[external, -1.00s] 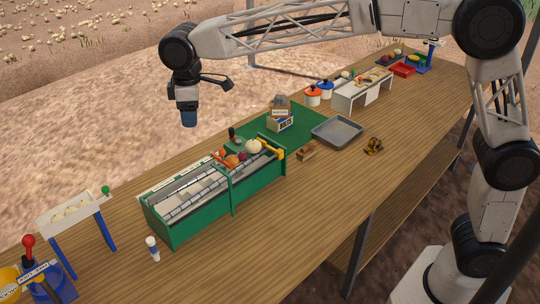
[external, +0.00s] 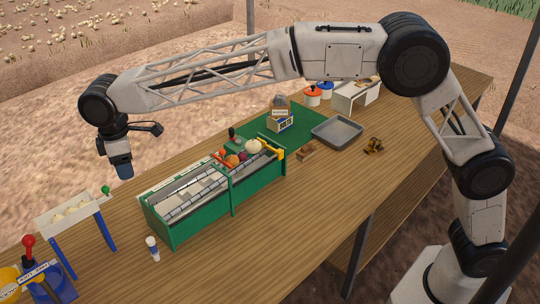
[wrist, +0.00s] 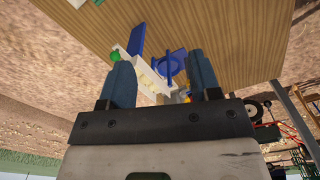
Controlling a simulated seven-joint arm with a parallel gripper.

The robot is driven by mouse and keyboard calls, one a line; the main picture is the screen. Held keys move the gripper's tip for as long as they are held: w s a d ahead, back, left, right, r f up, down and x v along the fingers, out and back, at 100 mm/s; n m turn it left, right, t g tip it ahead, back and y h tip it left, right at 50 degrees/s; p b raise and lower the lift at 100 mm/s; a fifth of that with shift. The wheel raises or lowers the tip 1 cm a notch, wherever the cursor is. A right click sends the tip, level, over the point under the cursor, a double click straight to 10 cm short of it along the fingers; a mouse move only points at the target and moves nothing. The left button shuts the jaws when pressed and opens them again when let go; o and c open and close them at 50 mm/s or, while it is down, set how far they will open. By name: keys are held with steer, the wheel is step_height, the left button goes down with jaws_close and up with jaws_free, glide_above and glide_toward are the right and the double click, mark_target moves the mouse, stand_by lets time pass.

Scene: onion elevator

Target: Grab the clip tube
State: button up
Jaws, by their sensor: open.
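A small white tube with blue on it (external: 153,249), which looks like the clip tube, stands on the wooden table in front of the green machine's left end. My gripper (external: 125,172) is in the air behind and left of the green machine, above and apart from the tube, pointing down. In the wrist view its two blue fingers (wrist: 160,80) are spread with nothing between them. A small white piece at the top edge of the wrist view is cut off, and I cannot tell if it is the tube.
A white tray on blue legs (external: 72,213) with a green knob is left of the tube. A blue stand with a red-knobbed lever (external: 30,262) is at the front left. The green machine (external: 205,205) holds vegetables. A grey tray (external: 337,131) is farther right. Bare table lies right of the tube.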

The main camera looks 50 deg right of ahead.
glide_above(152, 246)
steer(key=w, duration=0.2)
steer(key=f, duration=2.4)
steer(key=shift+s+d+f, duration=0.1)
steer(key=shift+s+f, duration=0.15)
steer(key=shift+f, duration=0.05)
steer(key=shift+f, duration=0.15)
steer(key=shift+f, duration=1.15)
steer(key=shift+f, duration=0.15)
steer(key=shift+s+f, duration=0.1)
steer(key=shift+f, duration=2.35)
steer(key=c, duration=1)
